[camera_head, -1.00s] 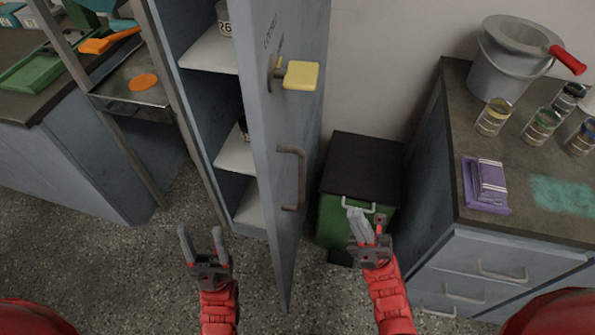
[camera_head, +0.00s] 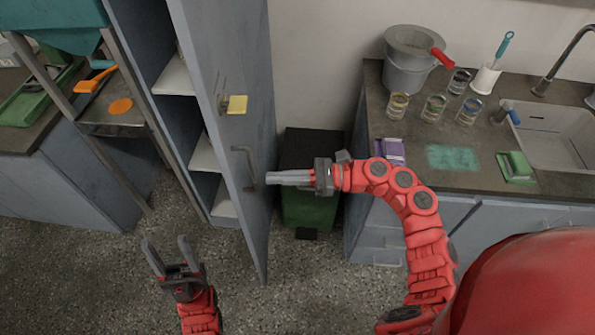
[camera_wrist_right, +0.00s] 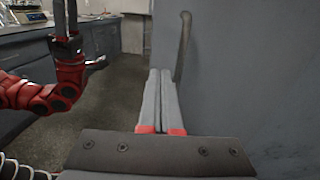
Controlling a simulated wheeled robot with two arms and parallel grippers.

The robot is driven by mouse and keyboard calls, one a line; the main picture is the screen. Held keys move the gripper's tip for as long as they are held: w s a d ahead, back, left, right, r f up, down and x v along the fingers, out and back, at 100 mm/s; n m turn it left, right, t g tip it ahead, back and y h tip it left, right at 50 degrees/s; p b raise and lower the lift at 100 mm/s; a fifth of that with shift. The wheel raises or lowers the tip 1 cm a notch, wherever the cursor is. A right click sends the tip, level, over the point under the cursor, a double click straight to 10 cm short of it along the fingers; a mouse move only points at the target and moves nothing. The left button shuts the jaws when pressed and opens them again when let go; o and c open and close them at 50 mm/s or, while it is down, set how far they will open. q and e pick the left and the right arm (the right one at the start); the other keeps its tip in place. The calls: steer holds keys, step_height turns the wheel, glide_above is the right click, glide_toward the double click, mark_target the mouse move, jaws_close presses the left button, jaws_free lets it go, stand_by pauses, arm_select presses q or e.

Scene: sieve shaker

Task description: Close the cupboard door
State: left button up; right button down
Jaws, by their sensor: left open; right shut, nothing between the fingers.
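The grey cupboard door (camera_head: 222,130) stands open in the head view, with shelves of the cupboard (camera_head: 174,78) showing to its left. The door has a bar handle (camera_head: 243,167) and a yellow tag (camera_head: 237,104). My right gripper (camera_head: 268,178) is shut and empty, its fingertips close to the door beside the handle; I cannot tell whether they touch. In the right wrist view the shut fingers (camera_wrist_right: 160,75) point along the door (camera_wrist_right: 240,70), left of the handle (camera_wrist_right: 183,45). My left gripper (camera_head: 166,246) is open and empty, low, left of the door's bottom corner.
A green bin with a black lid (camera_head: 310,150) stands right of the door. The counter (camera_head: 455,180) at right holds a bucket (camera_head: 408,70), jars and a sink (camera_head: 555,130). A metal stand (camera_head: 110,125) is at left. The floor before the cupboard is clear.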

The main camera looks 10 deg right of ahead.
mark_target(235, 178)
steer(key=a+p, duration=0.1)
steer(key=a, duration=0.2)
steer(key=w+a+p, duration=0.1)
steer(key=a, duration=0.2)
steer(key=shift+w+a, duration=0.2)
steer(key=shift+a, duration=0.1)
steer(key=shift+f, duration=0.1)
